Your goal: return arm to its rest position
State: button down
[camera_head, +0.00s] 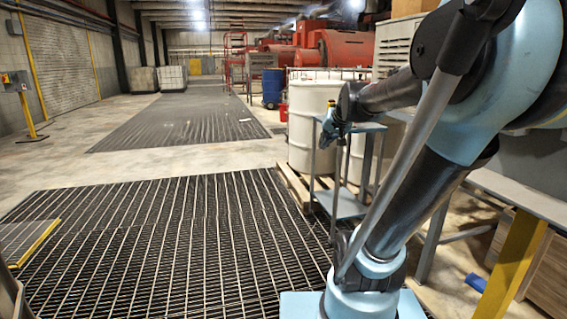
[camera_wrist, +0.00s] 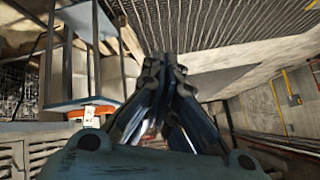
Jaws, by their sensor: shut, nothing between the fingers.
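My gripper (camera_head: 331,128) shows in the head view at the end of my arm, small and in front of the white drums. In the wrist view my gripper (camera_wrist: 160,68) points up the picture, with its two fingers drawn together at the tips. I see nothing held between the fingers. My arm (camera_head: 420,170) is blue and black and fills the right side of the head view. It is bent, with its forearm reaching left.
A blue-grey stand (camera_head: 345,205) is close below my gripper; white drums (camera_head: 305,115) are behind it. A workbench (camera_head: 525,205) with a yellow leg is at the right. Floor grating (camera_head: 150,240) at the left is clear. Red machines (camera_head: 345,50) stand far back.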

jog(key=s+d+f+n+g+h, duration=0.1)
jog(key=s+d+f+g, duration=0.1)
jog(key=s+f, duration=0.8)
jog(key=s+d+f+g+h, duration=0.1)
jog(key=s+f+g, duration=0.3)
jog(key=s+f, duration=0.6)
jog(key=s+d, duration=0.1)
jog(key=s, duration=0.5)
jog(key=shift+s+d+f+n+h, duration=0.2)
jog(key=shift+f+n+h, duration=0.1)
jog(key=shift+n+h, duration=0.1)
jog(key=shift+w+f+g, duration=0.2)
jog(key=shift+w+g, duration=0.1)
jog(key=shift+w, duration=0.2)
